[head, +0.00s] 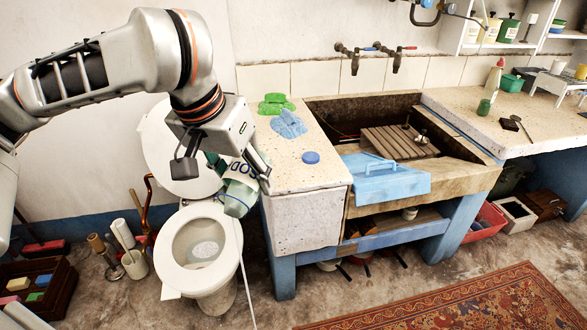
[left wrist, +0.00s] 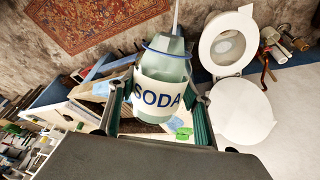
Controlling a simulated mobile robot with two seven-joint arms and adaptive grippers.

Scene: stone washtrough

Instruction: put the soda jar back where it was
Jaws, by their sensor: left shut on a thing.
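The soda jar (head: 240,190) is pale green with a white band lettered SODA. My left gripper (head: 222,168) is shut on it and holds it in the air, tipped mouth down, between the toilet and the counter's left end. In the left wrist view the jar (left wrist: 160,92) sits between the two fingers, with a blue ring near its mouth. A thin white streak (head: 247,285) runs down from the mouth. A round blue lid (head: 311,157) lies on the stone counter (head: 310,178). My right gripper is out of view.
The open toilet (head: 181,275) stands below and left of the jar. Green (head: 272,102) and blue cloths (head: 288,124) lie on the counter. The counter around the lid is bare.

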